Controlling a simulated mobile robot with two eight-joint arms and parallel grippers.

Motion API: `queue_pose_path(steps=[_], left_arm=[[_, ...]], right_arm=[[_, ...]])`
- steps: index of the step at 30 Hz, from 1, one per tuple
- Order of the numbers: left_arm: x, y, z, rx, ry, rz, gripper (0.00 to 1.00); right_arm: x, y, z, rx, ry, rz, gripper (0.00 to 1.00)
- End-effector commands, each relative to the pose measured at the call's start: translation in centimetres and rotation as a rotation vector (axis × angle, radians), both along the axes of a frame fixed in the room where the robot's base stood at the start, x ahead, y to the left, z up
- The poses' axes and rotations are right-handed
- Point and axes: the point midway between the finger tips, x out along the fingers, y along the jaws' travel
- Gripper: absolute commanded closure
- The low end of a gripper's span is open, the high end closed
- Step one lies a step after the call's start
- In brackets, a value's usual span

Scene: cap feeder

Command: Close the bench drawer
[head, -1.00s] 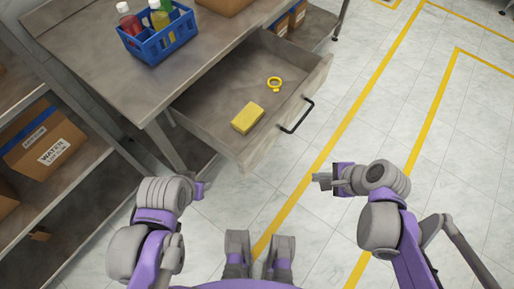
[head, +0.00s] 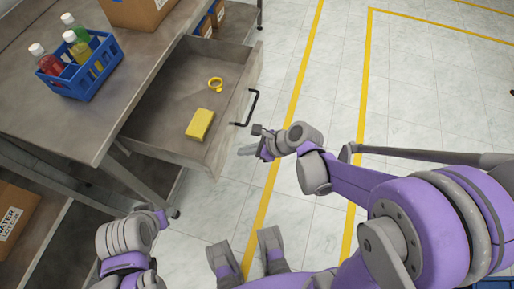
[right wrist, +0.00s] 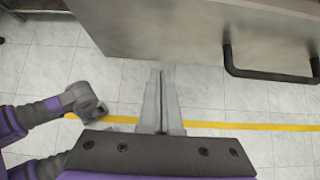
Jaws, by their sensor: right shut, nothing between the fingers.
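The bench drawer (head: 152,128) is pulled out from under the grey bench top. A yellow block (head: 200,124) and a yellow ring (head: 215,84) lie inside it. Its front carries a black bar handle (head: 250,110), which also shows in the right wrist view (right wrist: 268,74). My right gripper (head: 252,145) is shut and empty, in front of the drawer front near the handle's near end. In the right wrist view its fingers (right wrist: 161,82) point below the drawer front (right wrist: 190,30), left of the handle. My left gripper (head: 161,217) is low at the left; its fingers are unclear.
A blue crate (head: 85,82) with several bottles and a cardboard box (head: 140,12) stand on the bench top (head: 60,120). The tiled floor with yellow lines is clear to the right.

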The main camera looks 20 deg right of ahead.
Motion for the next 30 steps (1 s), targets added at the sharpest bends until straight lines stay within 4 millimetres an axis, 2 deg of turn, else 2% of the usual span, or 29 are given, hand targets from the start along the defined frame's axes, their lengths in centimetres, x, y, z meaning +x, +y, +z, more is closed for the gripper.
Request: queue_pose_path(steps=[1, 6, 23, 30], left_arm=[[0.0, 0.0, 0.1, 0.0, 0.0, 0.0, 0.55], [0.0, 0.0, 0.1, 0.0, 0.0, 0.0, 0.55], [0.0, 0.0, 0.1, 0.0, 0.0, 0.0, 0.55], [0.0, 0.0, -0.3, 0.0, 0.001, 0.0, 0.55]], right_arm=[[0.5, 0.9, 0.2, 0.002, 0.001, 0.006, 1.0], [1.6, 2.4, 0.3, 0.0, 0.0, 0.003, 1.0], [2.0, 3.0, 0.3, 0.0, 0.0, 0.001, 1.0], [3.4, 5.2, 0.2, 0.001, -0.001, 0.006, 1.0]])
